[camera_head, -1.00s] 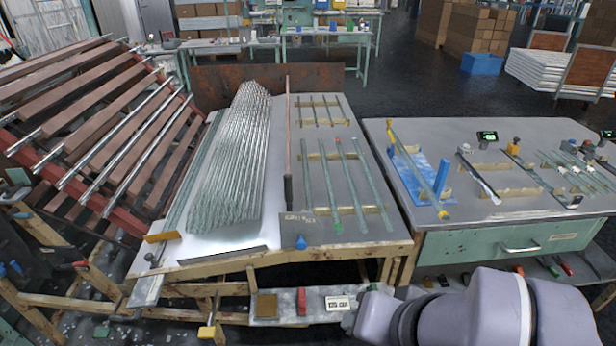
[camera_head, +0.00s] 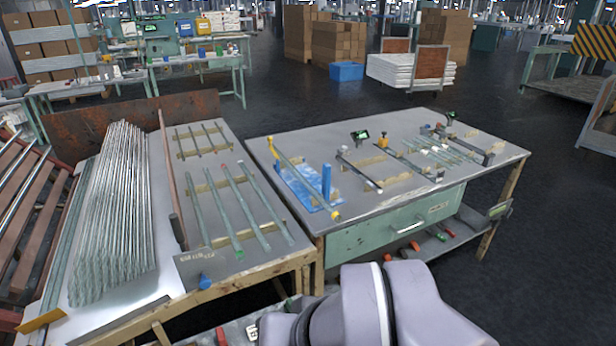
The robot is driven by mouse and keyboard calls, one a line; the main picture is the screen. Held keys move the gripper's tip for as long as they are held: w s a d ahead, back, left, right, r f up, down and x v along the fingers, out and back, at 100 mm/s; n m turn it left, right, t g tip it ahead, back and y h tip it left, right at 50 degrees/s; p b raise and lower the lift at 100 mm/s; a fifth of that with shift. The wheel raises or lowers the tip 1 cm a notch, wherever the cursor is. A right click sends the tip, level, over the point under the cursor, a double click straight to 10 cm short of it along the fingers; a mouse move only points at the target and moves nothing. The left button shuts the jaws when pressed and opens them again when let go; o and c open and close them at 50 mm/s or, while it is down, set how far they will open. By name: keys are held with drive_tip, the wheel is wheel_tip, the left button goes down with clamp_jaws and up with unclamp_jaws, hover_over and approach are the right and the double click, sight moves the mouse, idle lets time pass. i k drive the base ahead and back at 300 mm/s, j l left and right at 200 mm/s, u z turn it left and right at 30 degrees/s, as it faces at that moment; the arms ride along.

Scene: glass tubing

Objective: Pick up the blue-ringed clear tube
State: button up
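Several long clear greenish tubes lie side by side on wooden rests on the left table; one is this clear tube (camera_head: 262,207). One of them, a green-ended tube (camera_head: 224,215), has a green mark at its near end. I cannot make out a blue ring on any tube at this size. More short glass tubes (camera_head: 430,150) lie on the right table, also too small to tell rings. My gripper is not in view; only purple-grey links of my arm show at the bottom.
A large bundle of tubes (camera_head: 118,210) covers the left table's left part, beside an upright brown divider (camera_head: 172,180). On the right table (camera_head: 330,222), a yellow-ended rod (camera_head: 305,178) leans over a blue stand (camera_head: 300,192).

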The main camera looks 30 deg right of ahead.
sight(206, 240)
drive_tip(key=i+l+u, duration=0.1)
drive_tip(key=i, duration=0.35)
drive_tip(key=i+l+u, duration=0.15)
drive_tip(key=i, duration=0.25)
drive_tip(key=i+l+u, duration=0.1)
drive_tip(key=i, duration=0.3)
drive_tip(key=l, duration=0.1)
